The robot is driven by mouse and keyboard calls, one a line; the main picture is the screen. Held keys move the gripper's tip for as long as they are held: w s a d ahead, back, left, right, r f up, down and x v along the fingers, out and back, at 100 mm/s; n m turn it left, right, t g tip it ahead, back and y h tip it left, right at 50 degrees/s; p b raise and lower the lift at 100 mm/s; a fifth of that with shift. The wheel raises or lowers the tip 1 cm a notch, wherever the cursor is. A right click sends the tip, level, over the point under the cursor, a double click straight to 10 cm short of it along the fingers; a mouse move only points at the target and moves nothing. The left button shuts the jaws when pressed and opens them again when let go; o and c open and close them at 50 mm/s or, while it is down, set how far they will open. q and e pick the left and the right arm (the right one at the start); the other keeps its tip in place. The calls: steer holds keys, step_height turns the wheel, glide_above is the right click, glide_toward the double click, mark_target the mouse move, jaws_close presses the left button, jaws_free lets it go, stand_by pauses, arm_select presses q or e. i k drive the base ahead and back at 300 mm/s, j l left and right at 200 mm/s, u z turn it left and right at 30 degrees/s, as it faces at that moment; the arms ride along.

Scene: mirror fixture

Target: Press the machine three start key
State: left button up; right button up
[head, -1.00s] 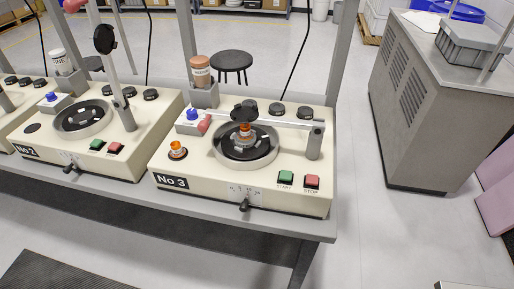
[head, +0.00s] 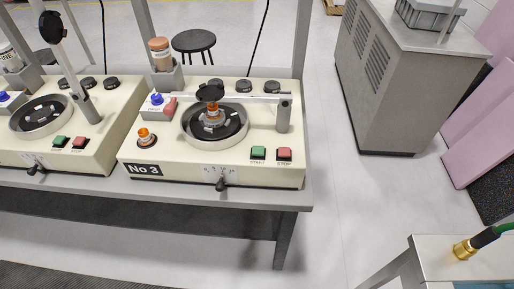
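Machine three (head: 170,172), a cream box with a black "No 3" label, stands on the grey bench in the head view. Its green start key (head: 258,153) is at the front right of the top face, with "START" printed under it. The red stop key (head: 284,154) is just right of it. A round black dish with a grey rim (head: 187,139) sits mid-top, with an orange-topped part in it under a horizontal arm (head: 250,98). Whether the start key is pressed down is too small to tell. Neither of my grippers is in view.
Machine two (head: 95,158) stands to the left, its arm raised. A grey cabinet (head: 390,85) is at the back right. A pale table (head: 440,258) with a brass fitting (head: 463,249) is at the front right. The floor between bench and cabinet is clear.

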mark_target(258, 151)
steer(key=i+j+z, duration=0.15)
steer(key=j, duration=0.85)
steer(key=j+z, duration=0.15)
steer(key=j, duration=0.85)
